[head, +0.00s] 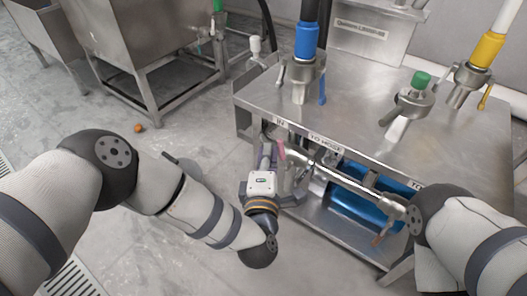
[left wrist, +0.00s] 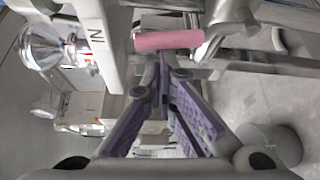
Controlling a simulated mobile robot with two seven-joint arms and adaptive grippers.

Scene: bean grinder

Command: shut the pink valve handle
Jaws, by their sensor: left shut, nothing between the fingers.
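The pink valve handle (left wrist: 169,40) shows in the left wrist view as a short pink grip lying across the picture, joined at its right end to a metal valve. In the head view a small part of it (head: 281,150) shows below the table's front edge, by the "IN" label. My left gripper (head: 268,148) is shut and empty, just left of the handle in the head view. In the left wrist view its closed fingertips (left wrist: 162,62) meet at the lower edge of the handle. I cannot tell whether they touch it. My right gripper is not in view.
A steel table (head: 350,100) with labelled edge carries valves with blue (head: 307,40), green (head: 421,80) and yellow (head: 487,50) parts. Pipes and a blue tank (head: 365,203) sit beneath it. A steel sink stand (head: 140,50) stands behind left. The floor at left is mostly clear.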

